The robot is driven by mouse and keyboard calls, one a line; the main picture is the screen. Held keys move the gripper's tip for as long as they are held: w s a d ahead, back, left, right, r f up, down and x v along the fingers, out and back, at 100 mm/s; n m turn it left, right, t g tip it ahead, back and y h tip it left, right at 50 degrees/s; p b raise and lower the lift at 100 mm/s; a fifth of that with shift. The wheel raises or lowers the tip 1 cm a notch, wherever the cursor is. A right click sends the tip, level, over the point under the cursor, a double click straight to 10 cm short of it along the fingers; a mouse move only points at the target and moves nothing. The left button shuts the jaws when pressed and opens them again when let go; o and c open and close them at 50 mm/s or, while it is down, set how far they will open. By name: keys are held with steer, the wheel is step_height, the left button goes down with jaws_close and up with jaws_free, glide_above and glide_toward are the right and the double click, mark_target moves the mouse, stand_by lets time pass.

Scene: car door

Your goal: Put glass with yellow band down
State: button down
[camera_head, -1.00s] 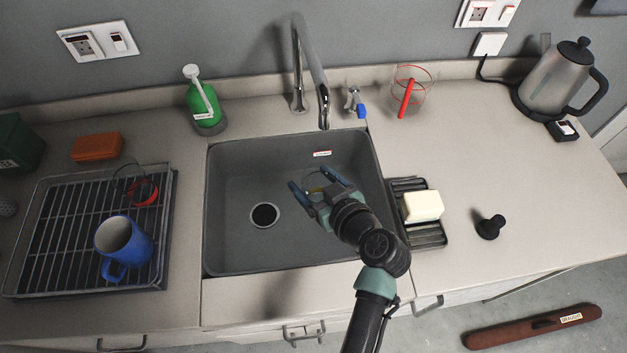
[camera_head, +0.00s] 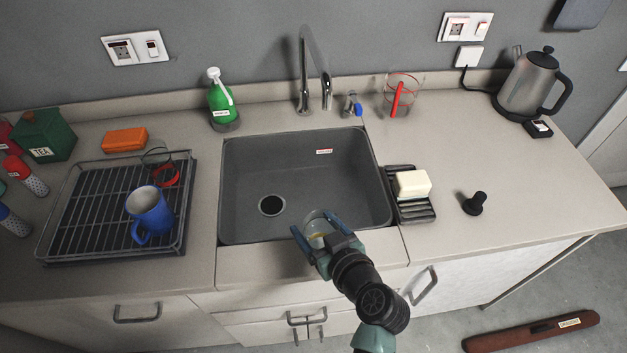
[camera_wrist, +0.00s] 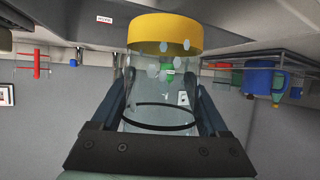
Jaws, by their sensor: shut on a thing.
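The glass with the yellow band (camera_head: 318,240) is held in my gripper (camera_head: 317,236) over the front edge of the sink. In the wrist view the clear glass (camera_wrist: 162,95) shows its wide yellow band (camera_wrist: 165,34) at the far end and a thin dark ring nearer the palm. Both fingers of my gripper (camera_wrist: 160,110) lie along its sides and are shut on it. The wrist view is turned over, with the counter at the top. I cannot tell how high the glass is above the counter.
The grey sink basin (camera_head: 300,185) is empty. A drying rack (camera_head: 75,235) at left holds a blue mug (camera_head: 150,213) and a glass with a red band (camera_head: 165,172). A soap dish (camera_head: 412,207) with soap (camera_head: 413,184) is right of the sink. The right counter (camera_head: 500,235) has free room.

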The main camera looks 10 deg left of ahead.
steer(key=s+d+f+m+t+h, duration=0.1)
steer(key=s+d+f+m+h, duration=0.1)
steer(key=s, duration=0.3)
steer(key=s+d+f+m+t+h, duration=0.1)
steer(key=s+d+f+m+h, duration=0.1)
steer(key=s+m+h, duration=0.3)
steer(key=shift+s+d+f, duration=0.35)
steer(key=shift+s+d, duration=0.15)
steer(key=shift+s, duration=0.1)
